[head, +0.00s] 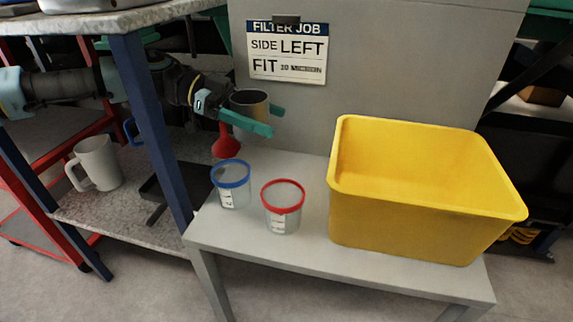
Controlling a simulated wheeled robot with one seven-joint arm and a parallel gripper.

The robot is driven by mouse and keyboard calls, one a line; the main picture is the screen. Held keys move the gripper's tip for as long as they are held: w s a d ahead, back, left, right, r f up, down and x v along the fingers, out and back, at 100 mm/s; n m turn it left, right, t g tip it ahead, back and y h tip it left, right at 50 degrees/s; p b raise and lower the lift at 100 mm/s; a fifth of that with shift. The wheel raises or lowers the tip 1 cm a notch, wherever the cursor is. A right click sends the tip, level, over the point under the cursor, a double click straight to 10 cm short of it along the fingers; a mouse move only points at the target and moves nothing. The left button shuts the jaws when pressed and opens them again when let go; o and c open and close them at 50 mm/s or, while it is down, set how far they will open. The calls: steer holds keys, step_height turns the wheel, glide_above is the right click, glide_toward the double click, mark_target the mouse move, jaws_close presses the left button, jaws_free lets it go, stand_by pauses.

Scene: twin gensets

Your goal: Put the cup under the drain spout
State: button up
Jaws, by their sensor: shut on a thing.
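A grey cup with a brownish inside (249,102) is up in the air over the left end of the pale bench, in front of the upright grey panel. My gripper (273,120) has its teal fingers on either side of the cup and is shut on it. The cup looks roughly upright, and the near finger crosses its front. A red funnel-shaped piece (226,143) shows just left of the cup and lower; I cannot tell what it is attached to. I cannot make out a drain spout for certain in this view.
A blue-rimmed clear container (233,190) and a red-rimmed one (282,213) stand on the bench (310,250), left of a yellow bin (420,210). A white handled mug (97,163) sits on the lower left shelf. A blue post (150,130) stands near my arm. A sign (288,52) hangs behind.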

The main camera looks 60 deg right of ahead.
step_height(320, 180, down, 9)
steer(key=b, duration=0.2)
steer(key=shift+r+b, duration=0.1)
steer(key=shift+b, duration=0.25)
steer(key=o, duration=1.3)
